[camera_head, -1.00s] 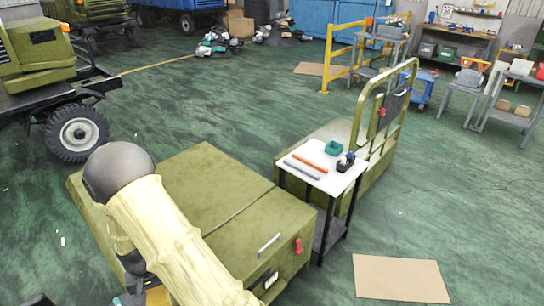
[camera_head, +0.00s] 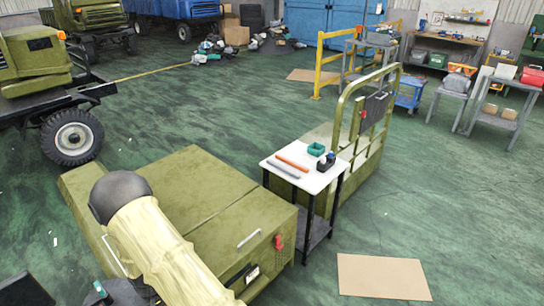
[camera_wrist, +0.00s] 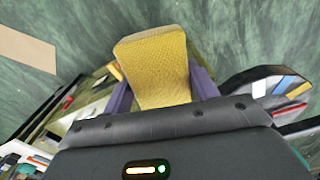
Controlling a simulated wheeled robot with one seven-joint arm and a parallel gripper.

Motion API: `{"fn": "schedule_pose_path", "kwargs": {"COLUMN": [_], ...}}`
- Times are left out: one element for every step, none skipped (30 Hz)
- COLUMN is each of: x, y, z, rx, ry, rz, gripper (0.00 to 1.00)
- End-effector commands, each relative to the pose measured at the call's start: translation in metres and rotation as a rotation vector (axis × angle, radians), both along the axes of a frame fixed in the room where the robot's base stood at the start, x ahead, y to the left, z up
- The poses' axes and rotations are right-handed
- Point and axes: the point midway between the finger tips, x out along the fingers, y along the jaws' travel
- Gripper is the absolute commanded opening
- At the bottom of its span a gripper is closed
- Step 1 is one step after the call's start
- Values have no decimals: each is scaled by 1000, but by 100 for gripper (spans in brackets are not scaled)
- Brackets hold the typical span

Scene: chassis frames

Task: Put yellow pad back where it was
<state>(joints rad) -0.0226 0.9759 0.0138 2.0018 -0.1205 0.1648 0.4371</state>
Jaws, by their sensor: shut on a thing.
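The yellow pad (camera_wrist: 158,65) shows in the wrist view, with a textured face and a slightly wider far end. My gripper (camera_wrist: 160,88) is shut on it, with one purple finger on each side. The pad sticks out beyond the fingers, above green floor. Its near end is hidden behind the dark gripper body. In the head view my arm reaches over the olive box at lower left. The pad cannot be made out there.
A cardboard sheet (camera_head: 383,277) lies at lower right. A truck wheel (camera_head: 72,138) is at left. Floor to the right is open.

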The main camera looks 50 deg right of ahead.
Motion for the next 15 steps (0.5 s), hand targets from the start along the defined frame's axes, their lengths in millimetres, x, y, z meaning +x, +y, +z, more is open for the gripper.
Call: {"fn": "schedule_pose_path", "kwargs": {"x": [-1, -2, -3, -3, -4, -5, -6, -7, -8, -10, -11, -14, -15, -18, -21], "y": [0, -1, -1, -1, -2, -2, -2, -3, -4, -4, -5, -6, -7, -7, -9], "z": [-8, -12, -17, -21, -26, -32, -37, -42, -49, -54, -60, -69, -76, -83, -94], "rx": [0, 0, -1, -1, -2, -1, -1, -1, -1, -1, -1, -1, 0, 0, 2], "ry": [2, 2, 3, 3, 2, 3, 3, 3, 3, 5, 4, 6, 5, 6, 7], "rz": [14, 22, 33, 41, 51, 63, 71, 81, 95, 107, 117, 135, 148, 162, 183], "gripper": [37, 37, 37, 37, 37, 37, 37, 37, 37, 37, 37, 37, 37, 37, 37]}}
